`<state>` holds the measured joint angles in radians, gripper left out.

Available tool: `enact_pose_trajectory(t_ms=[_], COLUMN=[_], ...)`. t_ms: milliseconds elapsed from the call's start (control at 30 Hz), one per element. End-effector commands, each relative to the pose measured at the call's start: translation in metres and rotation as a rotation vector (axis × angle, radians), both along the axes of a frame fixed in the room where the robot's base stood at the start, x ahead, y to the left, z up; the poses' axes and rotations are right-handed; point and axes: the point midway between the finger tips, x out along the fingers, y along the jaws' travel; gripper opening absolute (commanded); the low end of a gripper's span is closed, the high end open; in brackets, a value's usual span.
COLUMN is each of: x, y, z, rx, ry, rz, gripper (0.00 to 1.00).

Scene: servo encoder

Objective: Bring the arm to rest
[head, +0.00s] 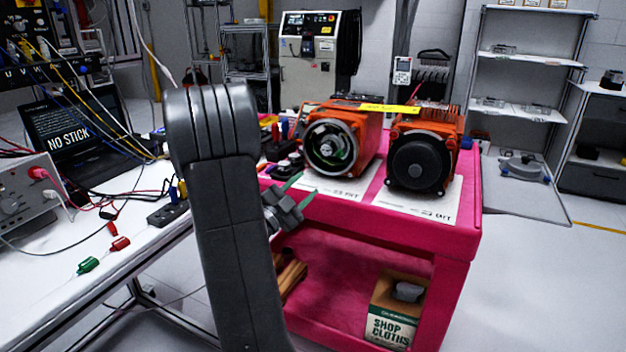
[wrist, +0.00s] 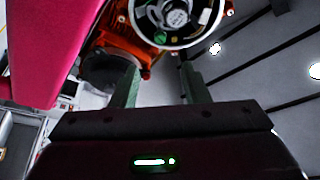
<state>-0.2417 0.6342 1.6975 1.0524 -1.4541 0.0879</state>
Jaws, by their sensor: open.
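My gripper (head: 297,200) is in front of the near edge of the pink cart (head: 462,226), partly behind my own grey arm link. Its two green-tipped fingers are apart with nothing between them. In the wrist view my gripper (wrist: 160,88) also shows open and empty. Past the fingers is the orange motor with its round end open (head: 345,150), which also shows in the wrist view (wrist: 150,35). A second orange motor with a dark round cover (head: 420,160) stands to its right on the cart. Both motors sit apart from the fingers.
A white bench (head: 130,235) with a laptop (head: 70,125), cables and a grey instrument (head: 25,195) is at the left. The cart's lower shelf holds a shop cloths box (head: 392,315). Shelves (head: 520,65) stand at the back right. The floor at the right is clear.

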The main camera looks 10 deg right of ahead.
Motion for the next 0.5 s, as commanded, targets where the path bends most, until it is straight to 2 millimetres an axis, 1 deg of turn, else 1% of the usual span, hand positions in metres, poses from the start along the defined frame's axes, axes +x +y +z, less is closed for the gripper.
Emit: enact_pose_trajectory(t_ms=[167, 400, 500], x=[-0.0034, -0.0030, -0.0007], y=[0.0039, 0.0034, 0.0001], z=[-0.0014, -0.0012, 0.0001], rx=[0.000, 0.000, 0.001], ry=[0.000, 0.000, -0.001], rz=[0.000, 0.000, -0.001], gripper=[0.41, 0.41, 0.41])
